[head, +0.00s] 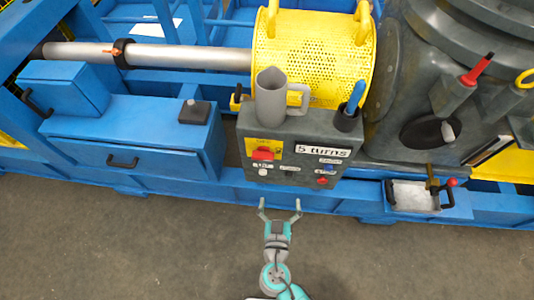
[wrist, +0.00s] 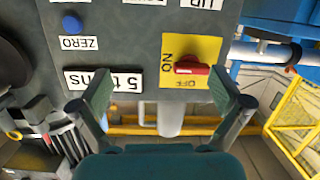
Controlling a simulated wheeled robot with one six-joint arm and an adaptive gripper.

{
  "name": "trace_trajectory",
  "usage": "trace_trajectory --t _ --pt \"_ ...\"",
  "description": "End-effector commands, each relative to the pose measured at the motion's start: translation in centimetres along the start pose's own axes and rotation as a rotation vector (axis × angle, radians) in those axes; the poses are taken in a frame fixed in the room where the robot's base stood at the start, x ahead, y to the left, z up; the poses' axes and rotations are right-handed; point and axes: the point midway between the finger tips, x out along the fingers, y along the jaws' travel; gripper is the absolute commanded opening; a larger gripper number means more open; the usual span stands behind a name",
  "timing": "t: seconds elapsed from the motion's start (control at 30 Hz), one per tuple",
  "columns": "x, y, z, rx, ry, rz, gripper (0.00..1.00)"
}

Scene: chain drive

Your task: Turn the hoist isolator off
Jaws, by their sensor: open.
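The hoist isolator is a red rotary handle (head: 262,154) on a yellow plate at the upper left of the grey control box's front. In the wrist view, which is upside down, the red handle (wrist: 192,69) lies level across its yellow plate (wrist: 205,48). Its end with a pale mark is toward the ON label; the OFF label is beside it, across the handle's line. My gripper (head: 280,208) is open and empty, in front of and below the box. In the wrist view its fingers (wrist: 165,92) are spread, apart from the handle, which is nearer the right finger.
The control box (head: 240,140) carries a "5 turns" label (head: 322,151), a blue button (wrist: 71,23) marked ZERO, and a red button (head: 322,181). A grey jug (head: 271,97) and a dark cup (head: 346,120) stand on top. A metal tray (head: 414,196) is to the right. Floor in front is clear.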

Motion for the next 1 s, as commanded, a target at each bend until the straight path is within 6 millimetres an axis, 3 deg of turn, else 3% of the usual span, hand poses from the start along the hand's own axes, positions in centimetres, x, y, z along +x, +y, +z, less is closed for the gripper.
trace_trajectory --t 0.03,0.1,0.3,0.57,1.0 --pt "0.7 -1.8 -1.4 0.018 0.043 0.004 1.00" --pt "1.2 -3.6 -2.9 0.045 0.097 0.016 1.00" --pt "1.6 -6.2 -5.5 0.098 0.186 0.032 1.00" --pt "3.5 -6.3 -6.2 0.105 0.197 0.037 1.00" --pt "10.6 -6.0 -7.6 0.104 0.196 0.035 1.00"
